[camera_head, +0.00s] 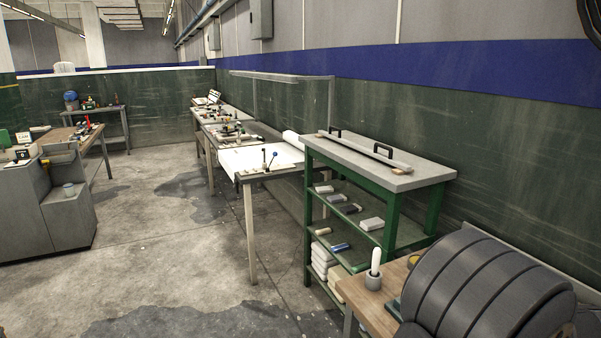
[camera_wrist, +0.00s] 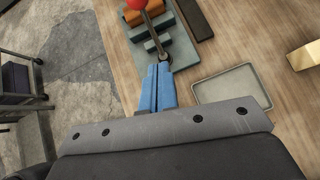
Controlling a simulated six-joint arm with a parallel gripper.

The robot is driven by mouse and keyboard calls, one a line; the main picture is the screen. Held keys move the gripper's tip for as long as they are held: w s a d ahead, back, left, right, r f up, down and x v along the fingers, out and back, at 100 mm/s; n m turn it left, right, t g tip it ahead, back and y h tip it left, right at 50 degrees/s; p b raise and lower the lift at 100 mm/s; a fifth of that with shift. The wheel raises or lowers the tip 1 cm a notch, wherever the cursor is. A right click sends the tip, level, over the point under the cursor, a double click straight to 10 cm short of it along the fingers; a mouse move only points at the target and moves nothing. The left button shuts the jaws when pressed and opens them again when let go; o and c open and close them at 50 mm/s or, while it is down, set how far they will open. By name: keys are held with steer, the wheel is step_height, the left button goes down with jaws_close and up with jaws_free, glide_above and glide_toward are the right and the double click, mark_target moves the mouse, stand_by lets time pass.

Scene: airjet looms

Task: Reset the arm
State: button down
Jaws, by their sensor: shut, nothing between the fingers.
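My gripper (camera_wrist: 158,70) shows in the wrist view as two blue fingers side by side, shut and empty. They point down over a wooden tabletop (camera_wrist: 115,25). A metal rod with a red ball (camera_wrist: 136,3) at its far end reaches close to the fingertips; I cannot tell whether they touch. In the head view, what looks like my own dark ribbed arm fills the lower right corner, and the gripper is not visible there.
The wrist view shows a shallow grey tray (camera_wrist: 232,90), an orange block (camera_wrist: 147,16) and a brass-coloured block (camera_wrist: 303,56). In the head view, a white stick stands in a grey cup (camera_head: 374,282). A green shelf unit (camera_head: 390,205) stands behind; open floor (camera_head: 165,235) lies left.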

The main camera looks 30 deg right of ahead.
steer(key=s+a+t, duration=0.1)
steer(key=s+t, duration=0.1)
steer(key=s, duration=1)
steer(key=shift+s+a+f+t, duration=0.2)
steer(key=shift+a+f+t, duration=0.15)
steer(key=shift+f+t, duration=0.05)
steer(key=c, duration=2.1)
jaws_free()
steer(key=o, duration=1.8)
steer(key=shift+w+a, duration=0.1)
steer(key=shift+w, duration=0.2)
steer(key=o, duration=0.3)
steer(key=w+a+r+n+g+y, duration=0.1)
steer(key=w+a+g+y, duration=0.2)
steer(key=w+g, duration=0.2)
steer(key=shift+w+a+n+g, duration=0.3)
steer(key=shift+w+a, duration=0.1)
steer(key=shift+w, duration=0.2)
step_height(320, 180, up, 5)
steer(key=w+a+g+h, duration=0.1)
steer(key=w+g, duration=0.1)
steer(key=g, duration=0.5)
steer(key=shift+n, duration=0.3)
step_height(320, 180, down, 9)
steer(key=shift+w+f, duration=0.1)
steer(key=shift+f, duration=0.1)
